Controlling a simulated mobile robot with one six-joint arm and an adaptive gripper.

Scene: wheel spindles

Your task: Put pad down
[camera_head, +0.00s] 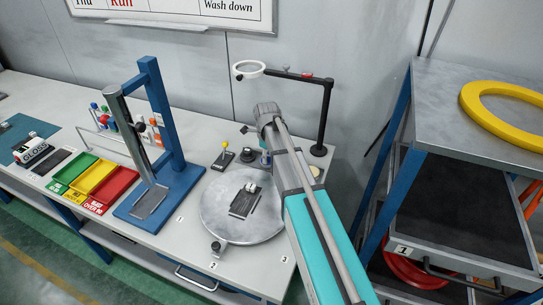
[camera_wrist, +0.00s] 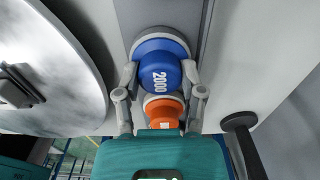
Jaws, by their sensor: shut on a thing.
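My gripper (camera_wrist: 160,78) is shut on a pad (camera_wrist: 158,68) in the wrist view. The pad has a blue body marked 2000, with a pale grey round rim at its far end. An orange part (camera_wrist: 163,110) shows between the pad's blue body and my palm. The gripper's fingers are on the left and right sides of the pad. In the head view my arm hides most of the gripper, and only a small blue bit shows beside it, at the right of the round turntable (camera_head: 217,222). Whether the pad touches the bench is hidden.
A dark block (camera_head: 245,203) lies on the turntable. A rack (camera_head: 95,138) with several coloured items, red, yellow and green trays (camera_head: 93,178) and a blue stand (camera_head: 160,110) are to the left. A black post with a ring lamp (camera_head: 248,69) stands behind my arm.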

